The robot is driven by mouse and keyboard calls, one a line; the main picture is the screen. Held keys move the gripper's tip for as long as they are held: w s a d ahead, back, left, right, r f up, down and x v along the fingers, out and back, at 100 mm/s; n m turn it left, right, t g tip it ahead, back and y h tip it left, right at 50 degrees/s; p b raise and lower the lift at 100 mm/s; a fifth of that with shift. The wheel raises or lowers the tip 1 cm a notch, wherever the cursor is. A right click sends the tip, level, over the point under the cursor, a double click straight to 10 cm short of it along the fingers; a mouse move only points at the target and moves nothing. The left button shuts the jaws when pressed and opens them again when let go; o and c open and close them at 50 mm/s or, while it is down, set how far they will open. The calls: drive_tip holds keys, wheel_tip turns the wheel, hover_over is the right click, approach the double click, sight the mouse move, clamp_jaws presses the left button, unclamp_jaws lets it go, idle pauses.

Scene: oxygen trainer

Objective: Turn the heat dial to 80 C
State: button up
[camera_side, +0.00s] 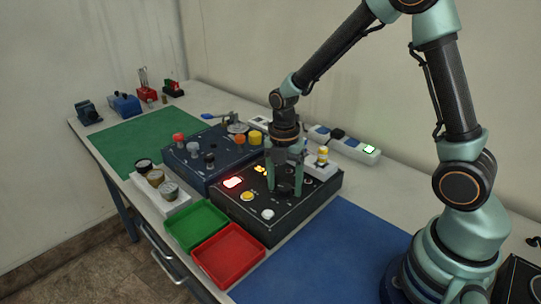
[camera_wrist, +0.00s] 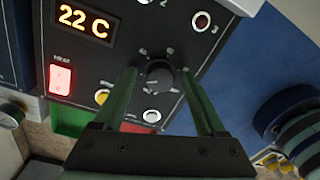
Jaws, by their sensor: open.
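The heat dial (camera_wrist: 160,76) is a round black knob on a black control box (camera_side: 240,211). In the wrist view it sits between the two fingers of my gripper (camera_wrist: 163,80), which are open with one on each side of it. I cannot tell whether they touch it. An orange display (camera_wrist: 83,19) on the box reads 22 C. A red lit heat switch (camera_wrist: 60,79) is below the display, and it also glows in the side view (camera_side: 233,182). In the side view my gripper (camera_side: 285,180) points down over the box and hides the dial.
A yellow button (camera_wrist: 102,97) and a white button (camera_wrist: 151,115) are on the box near my fingers. Green (camera_side: 197,224) and red (camera_side: 228,254) trays stand in front. A blue panel (camera_side: 215,155) with knobs is behind the box. A blue mat (camera_side: 320,262) lies clear on the right.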

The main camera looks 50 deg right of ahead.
clamp_jaws()
